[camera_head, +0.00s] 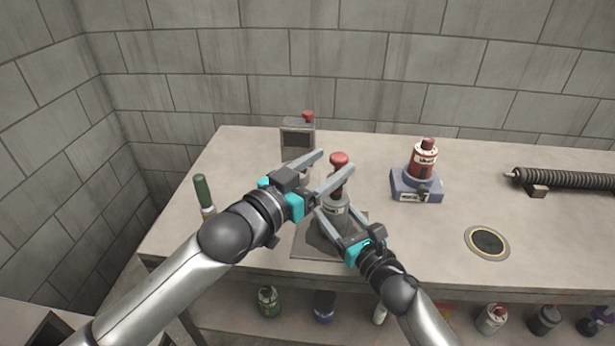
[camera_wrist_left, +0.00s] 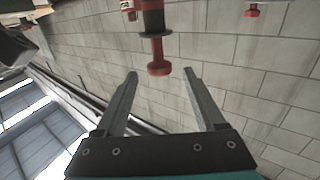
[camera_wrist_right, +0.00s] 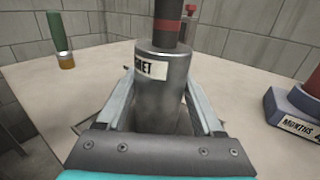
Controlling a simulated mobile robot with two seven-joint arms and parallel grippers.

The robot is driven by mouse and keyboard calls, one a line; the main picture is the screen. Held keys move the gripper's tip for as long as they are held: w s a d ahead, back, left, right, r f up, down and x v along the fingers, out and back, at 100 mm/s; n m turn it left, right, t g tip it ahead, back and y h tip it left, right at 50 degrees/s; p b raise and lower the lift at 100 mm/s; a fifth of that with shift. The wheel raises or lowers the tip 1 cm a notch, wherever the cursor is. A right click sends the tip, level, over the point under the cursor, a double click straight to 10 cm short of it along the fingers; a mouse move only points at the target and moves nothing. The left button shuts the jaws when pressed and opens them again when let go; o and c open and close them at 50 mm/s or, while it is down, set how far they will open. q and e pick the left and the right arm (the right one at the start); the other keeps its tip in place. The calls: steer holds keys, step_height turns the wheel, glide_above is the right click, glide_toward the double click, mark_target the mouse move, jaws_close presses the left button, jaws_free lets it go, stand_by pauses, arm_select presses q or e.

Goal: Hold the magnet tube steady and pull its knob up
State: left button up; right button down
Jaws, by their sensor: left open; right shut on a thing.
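The magnet tube (camera_head: 335,209) is a grey metal cylinder standing upright on a plate on the table. In the right wrist view the tube (camera_wrist_right: 162,88) shows a white label partly reading "NET", with a dark red-banded rod rising from its top. Its red knob (camera_head: 339,159) tops the rod. My right gripper (camera_head: 337,212) is shut on the tube's body, one finger on each side. My left gripper (camera_head: 337,161) is open at the knob's height. In the left wrist view the knob (camera_wrist_left: 158,69) lies between the fingertips, near their ends; contact is not visible.
A red cylinder on a blue base (camera_head: 416,186) stands to the right. A grey box with a red knob (camera_head: 298,132) stands behind. A green-handled item (camera_head: 203,193) is at the left edge. A coiled rod (camera_head: 565,178) and round plate (camera_head: 487,243) are further right. Bottles stand on the lower shelf.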

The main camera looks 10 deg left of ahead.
arm_select(q)
steer(key=shift+v, duration=2.7)
arm_select(e)
steer(key=shift+f, duration=0.1)
jaws_free()
